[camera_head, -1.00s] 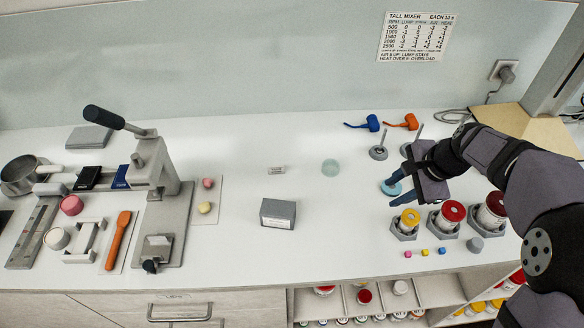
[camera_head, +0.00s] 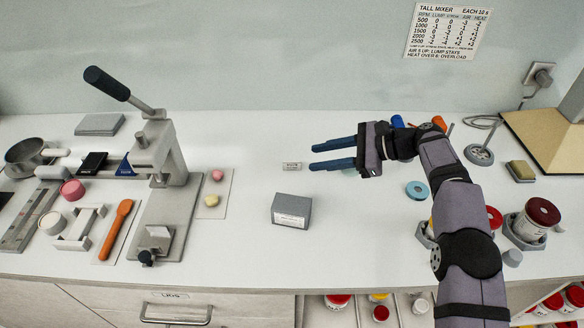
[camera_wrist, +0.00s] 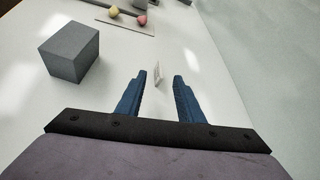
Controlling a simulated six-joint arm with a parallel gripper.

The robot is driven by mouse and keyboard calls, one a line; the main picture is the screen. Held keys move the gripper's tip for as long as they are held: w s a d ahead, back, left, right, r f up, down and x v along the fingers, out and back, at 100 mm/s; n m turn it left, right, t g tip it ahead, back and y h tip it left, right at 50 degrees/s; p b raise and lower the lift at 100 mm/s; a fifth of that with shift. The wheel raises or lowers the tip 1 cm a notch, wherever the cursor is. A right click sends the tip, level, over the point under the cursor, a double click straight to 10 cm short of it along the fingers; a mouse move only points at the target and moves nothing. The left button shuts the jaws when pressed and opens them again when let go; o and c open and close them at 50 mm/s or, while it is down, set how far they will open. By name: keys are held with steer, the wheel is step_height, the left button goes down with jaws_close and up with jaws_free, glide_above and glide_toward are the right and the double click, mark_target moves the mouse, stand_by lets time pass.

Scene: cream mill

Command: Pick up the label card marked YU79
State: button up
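A small white label card (camera_head: 292,166) stands on the white bench, left of my gripper's fingertips in the head view. Its print is too small to read as YU79. In the wrist view the card (camera_wrist: 157,75) shows nearly edge-on, in the gap between the blue fingertips. My gripper (camera_head: 311,157) is open and empty, its two blue fingers pointing left toward the card. It also shows open in the wrist view (camera_wrist: 160,82). I cannot tell its exact height above the bench.
A grey block (camera_head: 291,208) with a white label sits in front of the card. A grey lever press (camera_head: 165,190) and a pad with a pink and a yellow lump (camera_head: 214,188) stand to the left. Jars (camera_head: 530,222) stand at the right. The bench around the card is clear.

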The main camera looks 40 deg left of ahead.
mark_target(293, 162)
steer(key=shift+p+x, duration=1.3)
steer(key=shift+x, duration=2.3)
steer(key=shift+w, duration=0.1)
jaws_close()
